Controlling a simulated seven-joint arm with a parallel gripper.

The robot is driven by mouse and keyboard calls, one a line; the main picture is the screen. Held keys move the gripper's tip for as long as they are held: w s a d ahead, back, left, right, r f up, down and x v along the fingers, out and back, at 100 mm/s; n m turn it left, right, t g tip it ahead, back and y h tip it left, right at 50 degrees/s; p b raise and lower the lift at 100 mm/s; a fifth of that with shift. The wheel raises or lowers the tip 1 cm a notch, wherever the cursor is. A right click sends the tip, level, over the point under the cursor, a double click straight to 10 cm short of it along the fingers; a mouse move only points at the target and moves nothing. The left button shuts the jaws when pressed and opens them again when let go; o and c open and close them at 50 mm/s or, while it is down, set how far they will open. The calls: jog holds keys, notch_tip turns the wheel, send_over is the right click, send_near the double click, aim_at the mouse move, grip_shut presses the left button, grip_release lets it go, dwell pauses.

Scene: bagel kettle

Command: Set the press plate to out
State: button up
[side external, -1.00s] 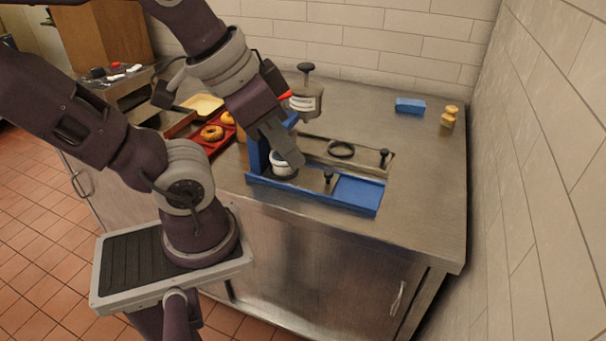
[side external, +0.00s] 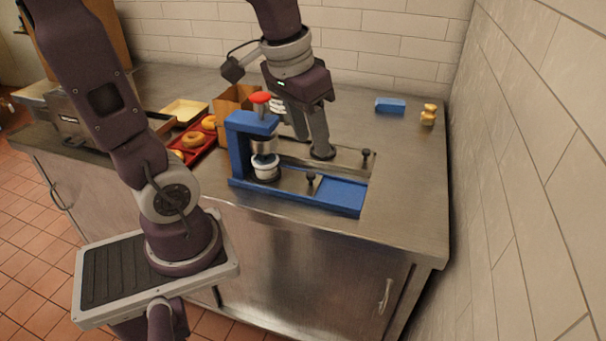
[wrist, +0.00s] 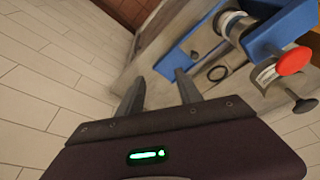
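The press has a blue frame (side external: 238,150) with a red knob (side external: 261,97) on top and a white-rimmed metal cup (side external: 265,170) under its head. A flat slide with a small black knob (side external: 311,178) runs along its base to a blue panel (side external: 343,192) at the right. I cannot tell which part is the press plate. My gripper (side external: 311,146) points down behind the press, over the grey rail behind it, its fingers apart. In the wrist view my gripper (wrist: 158,85) is open and empty; the red knob (wrist: 293,61) and blue frame (wrist: 275,30) are at the upper right.
The grey rail has a black knob (side external: 366,154) at its right end; a black ring (wrist: 217,73) shows on it. A labelled canister with a black knob (wrist: 303,104) stands near the press. Left is a red tray (side external: 202,150) with bagels. The counter's right side (side external: 405,190) is mostly clear.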

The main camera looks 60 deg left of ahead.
jog(key=w+a+f+n+g, duration=0.1)
jog(key=w+a+f, duration=0.2)
jog(key=a+f, duration=0.1)
jog(key=n+g, duration=0.1)
jog(key=g, duration=0.1)
send_over(311, 173)
jog(key=shift+h, duration=0.3)
notch_tip(311, 173, down, 7)
jog(key=shift+d+r, duration=0.1)
jog(key=shift+d, duration=0.05)
jog(key=shift+n, duration=0.3)
notch_tip(311, 173, down, 8)
jog(key=shift+r, duration=0.2)
jog(key=shift+c, duration=0.4)
grip_shut()
jog(key=shift+r, duration=0.1)
